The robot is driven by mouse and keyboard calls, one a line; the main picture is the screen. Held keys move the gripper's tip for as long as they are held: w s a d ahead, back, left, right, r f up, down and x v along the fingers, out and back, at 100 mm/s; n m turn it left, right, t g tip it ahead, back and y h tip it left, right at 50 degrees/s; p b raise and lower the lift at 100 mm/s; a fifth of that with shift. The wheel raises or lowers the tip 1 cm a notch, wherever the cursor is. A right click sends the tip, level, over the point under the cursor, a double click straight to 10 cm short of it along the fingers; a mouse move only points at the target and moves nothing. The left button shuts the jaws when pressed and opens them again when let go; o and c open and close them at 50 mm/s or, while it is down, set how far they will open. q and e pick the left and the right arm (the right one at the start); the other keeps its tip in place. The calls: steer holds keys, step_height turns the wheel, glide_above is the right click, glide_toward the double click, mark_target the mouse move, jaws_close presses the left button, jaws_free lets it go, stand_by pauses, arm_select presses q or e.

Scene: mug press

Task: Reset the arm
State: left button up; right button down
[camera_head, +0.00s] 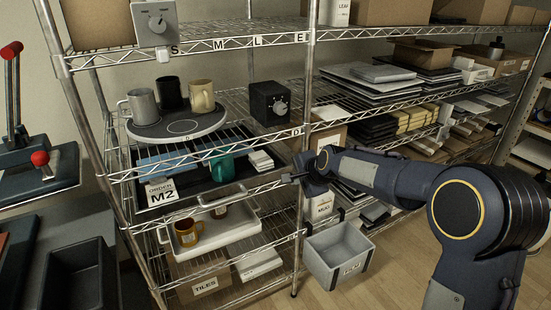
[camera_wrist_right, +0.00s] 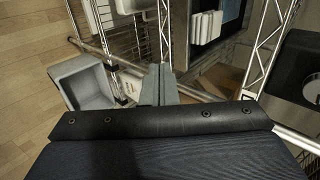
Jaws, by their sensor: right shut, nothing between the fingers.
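My right arm (camera_head: 385,175) reaches in from the right in the head view. Its gripper (camera_head: 287,179) is in front of the wire shelving, close to a shelf post. In the right wrist view the fingers (camera_wrist_right: 158,84) are together, with nothing between them. The gripper is above and left of the grey bin (camera_head: 338,253). This bin also shows in the right wrist view (camera_wrist_right: 84,83), left of the fingers. My left gripper is not in the head view.
A round turntable (camera_head: 178,128) holds grey, black and cream mugs. Below, a teal mug (camera_head: 222,167) stands near the M2 order card (camera_head: 161,191). A brown mug (camera_head: 187,232) stands on a white tray (camera_head: 213,240). A lever press (camera_head: 34,150) is at left. Floor (camera_head: 395,262) is clear.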

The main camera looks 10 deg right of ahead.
steer(key=s+d+r+n+p, duration=0.1)
steer(key=s+d+r+n, duration=0.15)
steer(key=s, duration=0.55)
steer(key=s+d+r+n+g+y+p, duration=0.1)
steer(key=s+r+n+p, duration=0.15)
steer(key=s, duration=0.45)
steer(key=s+d+r+n+p, duration=0.15)
steer(key=s+r, duration=0.25)
steer(key=s, duration=0.4)
steer(key=s+a+f+n+g+p, duration=0.1)
steer(key=s+f+n, duration=0.1)
steer(key=s, duration=0.6)
steer(key=s+a+f+n+g+p, duration=0.1)
steer(key=s+n, duration=0.3)
steer(key=s, duration=0.5)
steer(key=shift+s+f, duration=0.15)
steer(key=shift+f, duration=0.25)
